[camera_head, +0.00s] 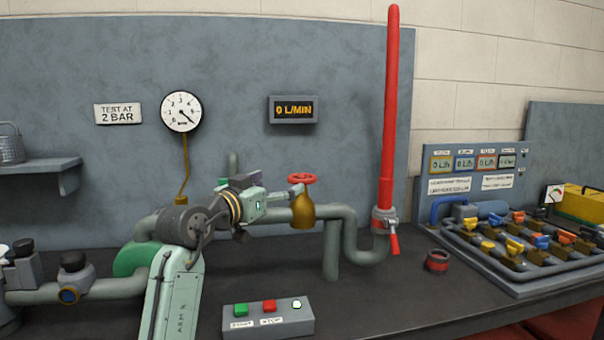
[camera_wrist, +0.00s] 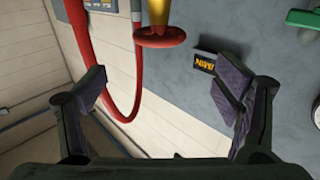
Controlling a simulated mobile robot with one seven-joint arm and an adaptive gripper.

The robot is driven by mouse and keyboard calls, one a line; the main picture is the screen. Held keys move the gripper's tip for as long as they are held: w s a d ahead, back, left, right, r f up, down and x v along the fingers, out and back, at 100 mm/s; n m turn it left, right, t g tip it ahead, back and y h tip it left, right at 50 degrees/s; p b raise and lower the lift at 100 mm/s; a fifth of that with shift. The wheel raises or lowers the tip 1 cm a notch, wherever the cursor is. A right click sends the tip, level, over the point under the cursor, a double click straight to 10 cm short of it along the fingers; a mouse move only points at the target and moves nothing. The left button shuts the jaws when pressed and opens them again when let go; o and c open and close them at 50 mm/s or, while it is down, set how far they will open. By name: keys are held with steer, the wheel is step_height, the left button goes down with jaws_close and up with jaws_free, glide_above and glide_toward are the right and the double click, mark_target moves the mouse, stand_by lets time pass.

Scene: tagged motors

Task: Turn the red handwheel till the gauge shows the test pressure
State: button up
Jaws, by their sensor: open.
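The red handwheel (camera_head: 302,178) sits on top of a brass valve (camera_head: 303,211) on the grey pipe. In the wrist view the handwheel (camera_wrist: 160,38) appears inverted, above the space between my fingers. My gripper (camera_head: 294,191) is just left of the handwheel in the head view. The wrist view shows its two fingers (camera_wrist: 165,90) wide apart with nothing between them. The round white gauge (camera_head: 181,111) has its needle pointing to the lower right; its numbers are too small to read surely. The sign (camera_head: 118,113) reads "TEST AT 2 BAR".
A display (camera_head: 294,109) reads 0 L/MIN. A tall red pipe (camera_head: 390,110) rises right of the valve. A button box (camera_head: 268,318) stands at the front, and a red ring (camera_head: 437,260) lies to the right. A manifold with several valves (camera_head: 520,290) occupies the right side.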

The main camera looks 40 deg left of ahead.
mark_target(302, 176)
steer(key=w+p, duration=0.1)
steer(key=w, duration=0.2)
steer(key=w+p, duration=0.1)
steer(key=w, duration=0.3)
steer(key=w+a+f+p, duration=0.1)
steer(key=w, duration=0.2)
steer(key=shift+w, duration=0.4)
steer(key=shift+h, duration=0.4)
steer(key=shift+c, duration=0.4)
steer(key=c, duration=1.1)
